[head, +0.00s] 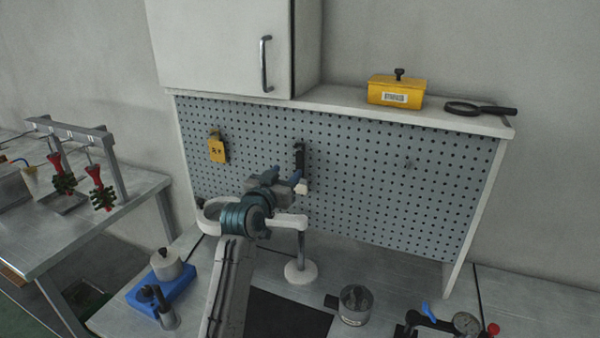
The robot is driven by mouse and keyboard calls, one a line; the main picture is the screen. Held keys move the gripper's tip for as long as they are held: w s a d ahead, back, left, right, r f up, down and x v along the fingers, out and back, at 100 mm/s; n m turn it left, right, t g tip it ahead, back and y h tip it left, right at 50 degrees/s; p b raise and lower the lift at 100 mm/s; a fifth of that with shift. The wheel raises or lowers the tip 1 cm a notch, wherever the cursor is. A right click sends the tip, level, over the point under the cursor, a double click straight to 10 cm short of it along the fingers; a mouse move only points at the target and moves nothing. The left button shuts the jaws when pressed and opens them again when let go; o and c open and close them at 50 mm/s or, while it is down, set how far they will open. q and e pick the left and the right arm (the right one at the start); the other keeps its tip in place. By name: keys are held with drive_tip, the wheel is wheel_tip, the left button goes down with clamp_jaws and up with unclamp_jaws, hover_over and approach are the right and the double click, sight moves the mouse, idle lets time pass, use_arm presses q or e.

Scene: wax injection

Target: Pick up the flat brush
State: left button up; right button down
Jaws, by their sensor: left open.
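A flat brush hangs upright on the grey perforated board, its pale bristle end (301,188) pointing down below a dark upper part on the board. My left gripper (290,184) is open at the brush, with its arm rising from the bottom of the view. The fingers overlap the middle of the brush in the picture, so I cannot tell whether they touch it. My right gripper is not in view.
A yellow tag (217,148) hangs left on the perforated board (400,190). A metal cup (355,304) and a blue-based device (160,286) stand on the bench. A yellow box (396,91) and magnifier (480,108) lie on the shelf.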

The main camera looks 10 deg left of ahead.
sight(299, 161)
use_arm(q)
drive_tip(key=w, duration=0.1)
drive_tip(key=w+p, duration=0.1)
drive_tip(key=w, duration=0.1)
drive_tip(key=shift+d+r, duration=0.15)
drive_tip(key=shift+d, duration=0.2)
drive_tip(key=w+p, duration=0.2)
drive_tip(key=w, duration=0.1)
drive_tip(key=shift+d, duration=0.4)
drive_tip(key=shift+w+d+f+p, duration=0.1)
drive_tip(key=shift+w+f+p, duration=0.2)
drive_tip(key=shift+w, duration=0.2)
clamp_jaws()
